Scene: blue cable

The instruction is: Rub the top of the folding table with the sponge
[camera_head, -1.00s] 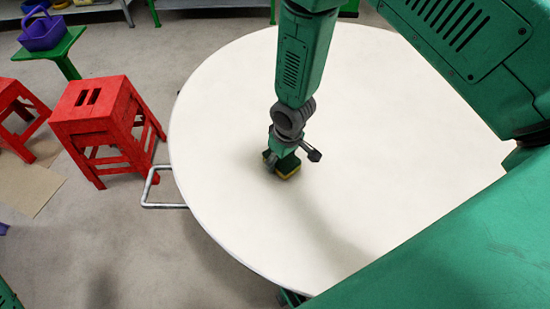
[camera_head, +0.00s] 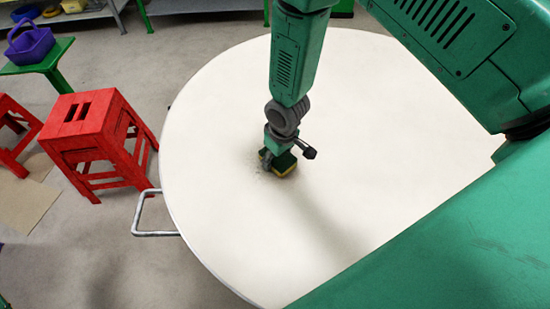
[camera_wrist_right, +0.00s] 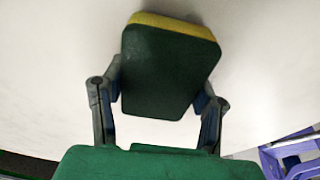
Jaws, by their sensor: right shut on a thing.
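The folding table (camera_head: 400,140) has a round, white top that fills the middle of the head view. The sponge (camera_head: 284,169) is dark green with a yellow layer, and it is at the table top left of its middle. My right gripper (camera_head: 279,158) is shut on the sponge from above. In the right wrist view the sponge (camera_wrist_right: 170,72) sits between both fingers, its yellow side toward the white top. Whether the sponge presses on the top is hard to tell. My left gripper is not in view.
A metal handle (camera_head: 157,214) sticks out from the table's left edge. A red stool (camera_head: 90,135) stands left of the table. A purple basket (camera_head: 30,42) rests on a green stand (camera_head: 50,65) at the back left. The table top around the sponge is clear.

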